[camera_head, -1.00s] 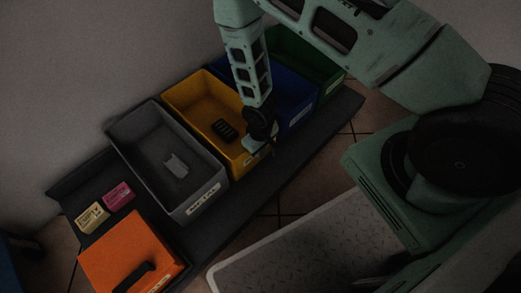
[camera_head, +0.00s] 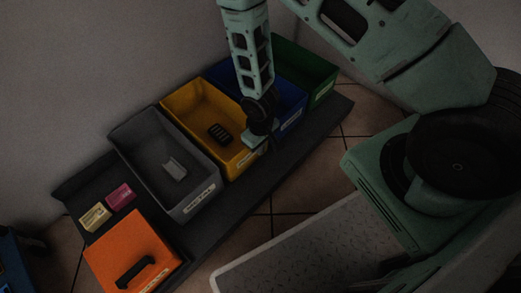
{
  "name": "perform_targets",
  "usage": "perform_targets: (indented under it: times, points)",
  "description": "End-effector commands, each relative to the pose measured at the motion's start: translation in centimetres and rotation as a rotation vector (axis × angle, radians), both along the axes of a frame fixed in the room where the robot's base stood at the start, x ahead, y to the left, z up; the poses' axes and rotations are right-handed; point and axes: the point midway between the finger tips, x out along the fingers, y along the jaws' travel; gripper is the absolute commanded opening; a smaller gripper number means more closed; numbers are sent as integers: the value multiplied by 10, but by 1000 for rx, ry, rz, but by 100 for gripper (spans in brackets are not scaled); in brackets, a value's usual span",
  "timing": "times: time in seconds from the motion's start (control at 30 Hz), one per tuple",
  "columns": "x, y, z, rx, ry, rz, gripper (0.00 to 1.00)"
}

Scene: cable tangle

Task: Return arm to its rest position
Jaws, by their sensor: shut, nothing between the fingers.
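My arm reaches in from the right, and its forearm hangs down over the row of bins. My gripper (camera_head: 257,140) is at its lower end, in front of the right side of the yellow bin (camera_head: 241,164). It is small and dark in the picture. It is shut with nothing in it. The yellow bin holds a dark ribbed item (camera_head: 219,133). The grey bin (camera_head: 190,206) holds a light grey bracket-like piece (camera_head: 174,168).
A blue bin (camera_head: 292,123) and a green bin (camera_head: 325,90) stand behind the arm. An orange case (camera_head: 118,243) with a black handle, a pink box (camera_head: 121,196) and a yellowish box (camera_head: 95,217) sit at the left. Tiled floor (camera_head: 300,178) lies open in front of the dark platform (camera_head: 236,217).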

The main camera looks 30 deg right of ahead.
Motion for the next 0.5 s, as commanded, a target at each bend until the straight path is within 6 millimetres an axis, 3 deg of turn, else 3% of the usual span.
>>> perform_targets:
  times: [0.1,0.5]
  points:
    - [0,0,14,0,-1,-1,0]
    - [1,3,23,4,-2,2,0]
